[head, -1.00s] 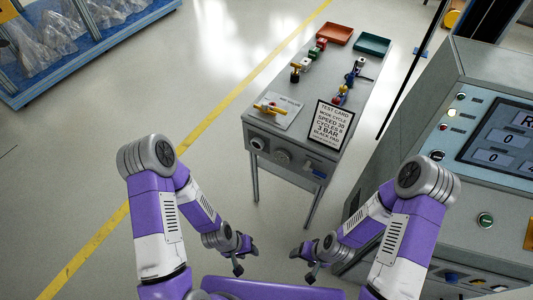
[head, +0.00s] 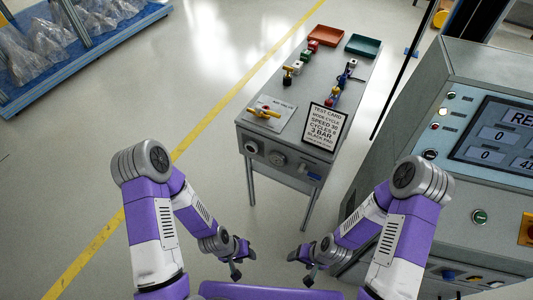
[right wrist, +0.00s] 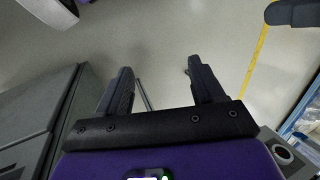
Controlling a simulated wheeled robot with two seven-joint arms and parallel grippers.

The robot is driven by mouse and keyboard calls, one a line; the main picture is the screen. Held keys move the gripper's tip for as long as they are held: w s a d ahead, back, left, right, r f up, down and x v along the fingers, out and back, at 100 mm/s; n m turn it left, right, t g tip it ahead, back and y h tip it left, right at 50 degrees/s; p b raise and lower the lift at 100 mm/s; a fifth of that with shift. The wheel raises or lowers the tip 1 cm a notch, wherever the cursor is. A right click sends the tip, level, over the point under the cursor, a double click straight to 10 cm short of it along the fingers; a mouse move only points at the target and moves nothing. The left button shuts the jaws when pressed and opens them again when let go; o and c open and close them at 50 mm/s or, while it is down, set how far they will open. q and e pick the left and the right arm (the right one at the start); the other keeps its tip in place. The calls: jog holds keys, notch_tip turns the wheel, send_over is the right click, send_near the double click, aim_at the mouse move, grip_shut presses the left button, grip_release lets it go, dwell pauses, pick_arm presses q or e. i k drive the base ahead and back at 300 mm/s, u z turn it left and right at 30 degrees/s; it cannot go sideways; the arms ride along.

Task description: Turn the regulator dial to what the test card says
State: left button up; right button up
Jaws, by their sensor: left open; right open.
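The test card (head: 325,127) stands tilted on the grey bench (head: 323,88). It reads mode cycle, speed 30, cycles 8 (digit small), 3 bar, black pad. On the bench's front face are a round dial (head: 277,158) and a smaller dark knob (head: 251,146) to its left. I cannot tell which is the regulator dial, or read any setting. My left gripper (head: 240,262) is open and empty, low in front of the bench. My right gripper (head: 306,266) is open and empty, also short of the bench; its spread fingers show in the right wrist view (right wrist: 161,85).
A yellow-handled valve (head: 264,112), several coloured parts, a red tray (head: 325,36) and a teal tray (head: 363,45) are on the bench. A grey console (head: 400,150) with a screen stands close on the right. The floor left of the bench is clear.

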aim_at(252, 148)
jog(key=z, duration=0.05)
jog(key=k, duration=0.45)
jog(key=u, duration=1)
jog(key=i, duration=1.2)
jog(key=z, duration=0.1)
